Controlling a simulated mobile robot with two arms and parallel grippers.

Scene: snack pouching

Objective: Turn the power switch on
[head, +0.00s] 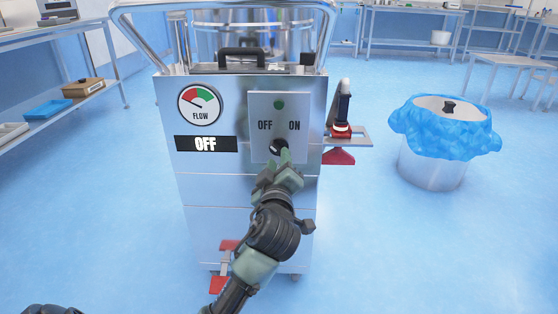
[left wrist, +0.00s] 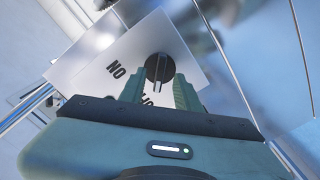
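The power switch is a round black knob (head: 278,147) on a light panel (head: 262,110) marked OFF at left and ON at right, on the front of a steel machine. In the left wrist view the knob (left wrist: 159,68) shows just ahead of and between the two green fingertips (left wrist: 160,88), which are apart. I cannot tell whether they touch the knob. The panel's lettering appears upside down there. My right gripper is not in view.
A flow gauge (head: 200,105) is left of the panel, and a small lamp (head: 279,104) is above the knob. A red-and-black device (head: 341,120) sticks out at the machine's right. A pot with a blue cover (head: 444,130) stands farther right. Shelving (head: 60,100) is at left.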

